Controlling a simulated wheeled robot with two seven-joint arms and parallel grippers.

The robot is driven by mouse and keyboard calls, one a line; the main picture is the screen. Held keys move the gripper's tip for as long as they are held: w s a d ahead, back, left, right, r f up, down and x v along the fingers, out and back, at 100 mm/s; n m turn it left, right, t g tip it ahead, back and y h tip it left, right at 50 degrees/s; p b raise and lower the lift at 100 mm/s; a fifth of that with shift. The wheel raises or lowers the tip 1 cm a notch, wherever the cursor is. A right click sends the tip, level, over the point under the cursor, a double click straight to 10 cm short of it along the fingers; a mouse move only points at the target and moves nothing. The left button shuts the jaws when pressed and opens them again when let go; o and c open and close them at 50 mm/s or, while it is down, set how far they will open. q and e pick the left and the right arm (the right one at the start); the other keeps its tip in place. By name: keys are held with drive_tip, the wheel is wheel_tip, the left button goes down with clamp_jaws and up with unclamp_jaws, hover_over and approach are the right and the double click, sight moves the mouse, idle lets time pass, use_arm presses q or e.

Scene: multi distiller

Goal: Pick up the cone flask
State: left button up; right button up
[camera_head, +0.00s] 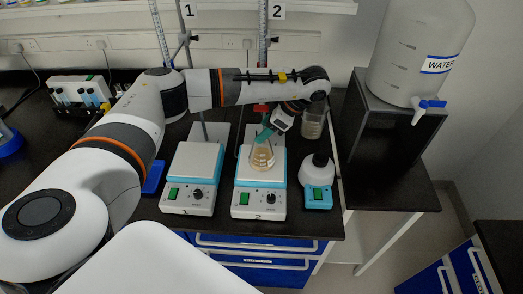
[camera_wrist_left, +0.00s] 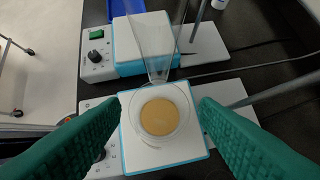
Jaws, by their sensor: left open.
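The cone flask (camera_head: 262,157) holds tan liquid and stands upright on the white plate of hotplate 2 (camera_head: 247,178). In the left wrist view the flask (camera_wrist_left: 158,117) shows as a round base with tan liquid, with clear glass above it in the picture. My left gripper (camera_head: 270,133) is at the flask's upper part, its arm reaching in from the left. In the wrist view its two green fingers (camera_wrist_left: 160,108) are open, one on each side of the flask, with gaps between. My right gripper is not in view.
Hotplate 1 (camera_head: 190,178) stands to the left and a small mixer (camera_head: 318,182) to the right. A glass container with brownish contents (camera_head: 313,122) is behind the mixer. Stand rods rise behind the hotplates. A large water tank (camera_head: 415,50) sits on a black box at right.

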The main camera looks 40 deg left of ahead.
use_arm(q)
drive_tip(key=shift+d, duration=0.1)
drive_tip(key=shift+c, duration=1.1)
clamp_jaws()
